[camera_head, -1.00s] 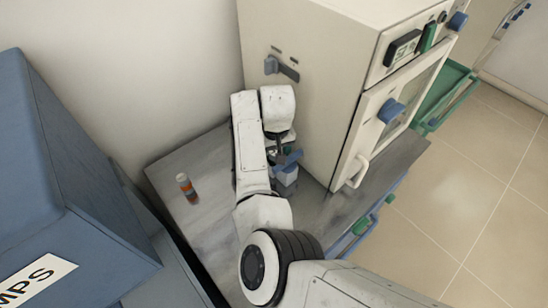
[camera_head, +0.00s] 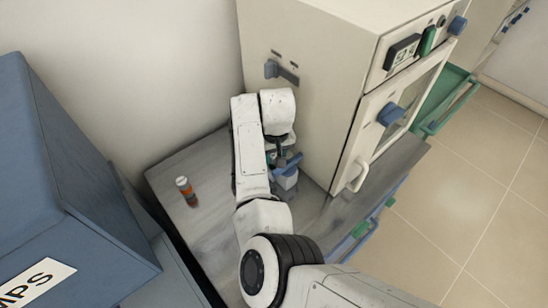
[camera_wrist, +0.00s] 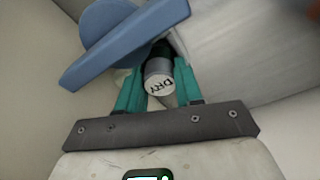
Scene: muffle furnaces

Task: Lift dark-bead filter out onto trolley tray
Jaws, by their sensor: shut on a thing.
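A small cylinder with a light cap lettered DRY (camera_wrist: 159,84) and a dark part behind it lies between the teal fingers of my gripper (camera_wrist: 158,92) in the wrist view. The fingers are shut on it. It appears to be the dark-bead filter, though its beads do not show clearly. A blue lever with a round hub (camera_wrist: 125,42) is close beside it. In the head view my gripper (camera_head: 280,155) is low beside the furnace, partly hidden by my arm, near a blue lever and a pale block (camera_head: 287,180). I cannot tell which surface is the trolley tray.
The cream furnace (camera_head: 330,110), door shut, rises to the right. A green tray-like thing (camera_head: 440,102) is beyond it. A blue cabinet (camera_head: 70,190) is at left.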

